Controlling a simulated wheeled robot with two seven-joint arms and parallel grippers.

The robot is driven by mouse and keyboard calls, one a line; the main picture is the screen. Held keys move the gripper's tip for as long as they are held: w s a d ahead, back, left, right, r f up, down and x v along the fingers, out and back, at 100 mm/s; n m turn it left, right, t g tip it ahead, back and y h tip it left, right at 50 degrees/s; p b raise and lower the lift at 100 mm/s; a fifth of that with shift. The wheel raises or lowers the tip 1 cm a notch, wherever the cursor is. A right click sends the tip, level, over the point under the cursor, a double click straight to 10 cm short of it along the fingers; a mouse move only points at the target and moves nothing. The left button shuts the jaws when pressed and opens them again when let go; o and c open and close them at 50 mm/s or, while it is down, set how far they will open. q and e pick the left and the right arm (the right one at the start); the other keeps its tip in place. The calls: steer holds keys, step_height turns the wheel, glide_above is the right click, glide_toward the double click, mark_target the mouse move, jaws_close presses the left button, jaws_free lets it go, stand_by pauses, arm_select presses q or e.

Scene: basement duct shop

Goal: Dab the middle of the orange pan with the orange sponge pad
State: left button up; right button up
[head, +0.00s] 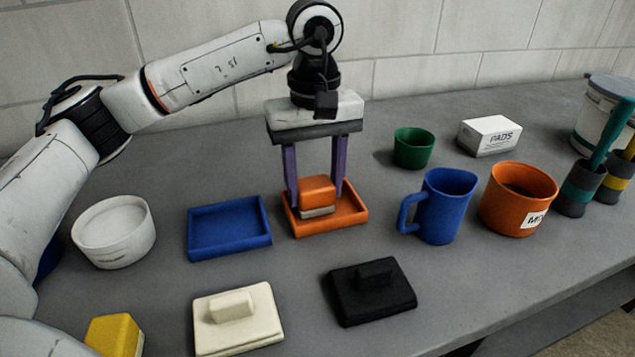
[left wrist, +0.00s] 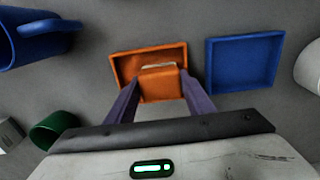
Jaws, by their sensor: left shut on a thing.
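The orange pan (head: 341,222) lies on the grey table in the middle of the head view, right of a blue pan (head: 229,229). My left gripper (head: 318,199) points down over the orange pan and is shut on the orange sponge pad (head: 318,190), which has an orange top and a pale lower layer. The pad sits within the pan's outline, near its middle or a little left. I cannot tell whether it touches the pan floor. The left wrist view also shows the pad (left wrist: 158,80) between the fingers and the orange pan (left wrist: 126,66) around it. My right gripper is out of view.
A cream block (head: 237,315) and a black block (head: 372,290) lie in front. A blue pitcher (head: 445,210), an orange pot (head: 515,200) and a green cup (head: 413,148) stand to the right. A white bowl (head: 113,232) and a yellow block (head: 114,335) are at left.

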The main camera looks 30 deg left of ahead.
mark_target(323, 182)
arm_select(q)
steer(key=shift+w+d+p, duration=0.5)
steer(key=shift+w+d, duration=0.5)
steer(key=shift+w, duration=0.15)
steer(key=shift+s+a+f+b, duration=0.15)
steer(key=shift+s+a+b, duration=0.3)
steer(key=shift+s+a, duration=0.7)
steer(key=shift+w+d+p, duration=0.65)
steer(key=shift+w+d, duration=0.5)
steer(key=shift+d, duration=0.05)
steer(key=shift+s+a+b, duration=0.4)
steer(key=shift+s+a, duration=0.7)
steer(key=shift+s, duration=0.15)
steer(key=shift+w+d, duration=0.1)
steer(key=shift+w, duration=0.05)
steer(key=shift+w+d, duration=0.45)
steer(key=shift+w, duration=0.05)
steer(key=shift+r+p, duration=3.25)
steer(key=shift+r, duration=0.9)
